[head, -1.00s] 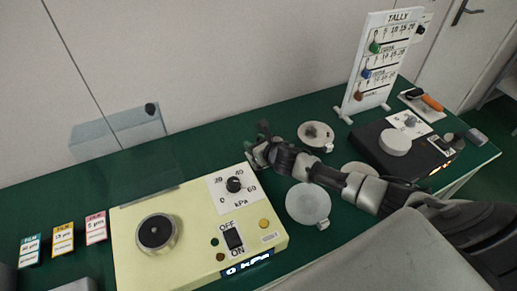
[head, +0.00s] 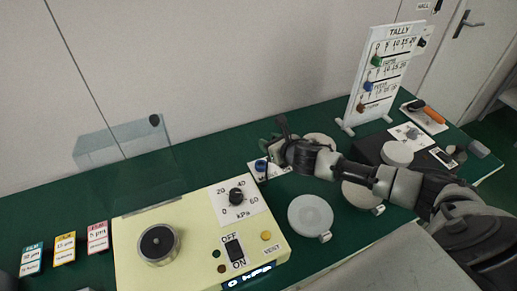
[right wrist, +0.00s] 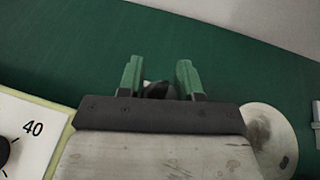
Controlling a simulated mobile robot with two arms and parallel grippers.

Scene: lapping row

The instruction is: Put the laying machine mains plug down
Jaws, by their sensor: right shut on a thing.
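My right gripper (head: 270,147) is over the green bench, behind the yellow machine's right end. In the right wrist view its two green fingers (right wrist: 159,80) stand on either side of a small dark thing (right wrist: 158,90), which I take to be the mains plug. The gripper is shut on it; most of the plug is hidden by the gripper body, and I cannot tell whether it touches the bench. The yellow laying machine (head: 190,235) has a dial, an OFF/ON switch and a lit display. My left gripper is not in view.
A white plate with a blue knob (head: 261,165) lies just below the gripper. Round grey discs (head: 310,214) are to its right. The tally board (head: 377,75) and a black machine (head: 372,151) stand further right. Green bench behind the gripper is clear.

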